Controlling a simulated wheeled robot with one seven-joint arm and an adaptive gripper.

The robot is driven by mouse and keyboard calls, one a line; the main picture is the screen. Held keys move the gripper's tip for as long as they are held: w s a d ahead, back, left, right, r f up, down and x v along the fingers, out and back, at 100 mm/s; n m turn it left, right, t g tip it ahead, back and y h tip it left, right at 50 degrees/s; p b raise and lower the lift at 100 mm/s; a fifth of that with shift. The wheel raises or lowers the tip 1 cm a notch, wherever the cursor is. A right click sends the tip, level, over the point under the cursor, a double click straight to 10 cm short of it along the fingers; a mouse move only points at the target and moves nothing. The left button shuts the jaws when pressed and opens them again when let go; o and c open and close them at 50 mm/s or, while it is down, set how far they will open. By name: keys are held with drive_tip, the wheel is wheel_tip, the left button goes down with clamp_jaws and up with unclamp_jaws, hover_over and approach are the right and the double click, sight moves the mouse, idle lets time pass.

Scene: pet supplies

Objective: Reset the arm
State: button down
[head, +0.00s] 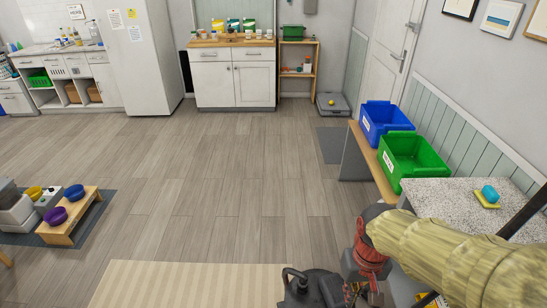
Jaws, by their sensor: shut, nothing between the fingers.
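My arm reaches in from the lower right, with a pale yellow sleeve and a red wrist part. My gripper (303,284), dark and partly cut off by the bottom edge, is at the lower middle. It is shut and holds nothing. It is over the floor beside a striped beige rug (190,283), apart from the tables and bins. The fingertips are hard to make out.
At right, a blue bin (386,118) and a green bin (412,157) stand on a wooden bench. A speckled counter (440,208) bears a turquoise item on a yellow sponge (487,199). A low wooden stand (72,222) with bowls is left. The middle floor is clear.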

drive_tip(key=s+r+t, duration=0.2)
drive_tip(key=r, duration=0.5)
drive_tip(key=s+r+t, duration=0.2)
drive_tip(key=r+t, duration=0.1)
drive_tip(key=r, duration=0.4)
drive_tip(key=shift+s+t, duration=0.3)
drive_tip(key=shift+s, duration=0.1)
